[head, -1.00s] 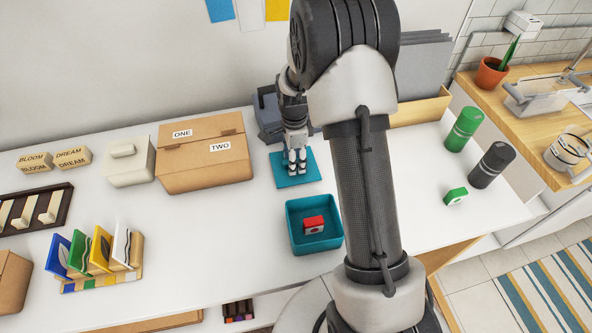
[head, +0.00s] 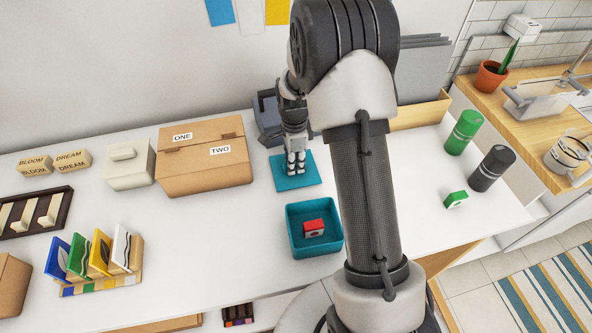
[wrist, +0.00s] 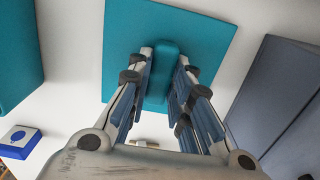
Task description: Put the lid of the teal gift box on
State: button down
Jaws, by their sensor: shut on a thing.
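The teal box lid (head: 284,179) is a flat square lying on the white table behind the box. Its raised teal handle (wrist: 165,62) sits between my fingers in the wrist view. My gripper (head: 296,168) points down over the lid and is shut on that handle. The open teal gift box (head: 331,246) stands in front of the lid, apart from it, with a red block (head: 314,228) inside. Part of the box also shows at the left of the wrist view (wrist: 17,60). My arm passes close by the box's right side in the head view.
A cardboard box (head: 205,173) and a white lidded container (head: 130,170) stand left of the lid. A dark grey-blue bin (head: 267,117) is close behind. A green block (head: 456,199) and two cylinders stand right.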

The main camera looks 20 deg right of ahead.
jog(key=shift+r, duration=0.15)
dwell(0.3)
jog(key=shift+r+p, duration=1.5)
jog(key=shift+r, duration=0.35)
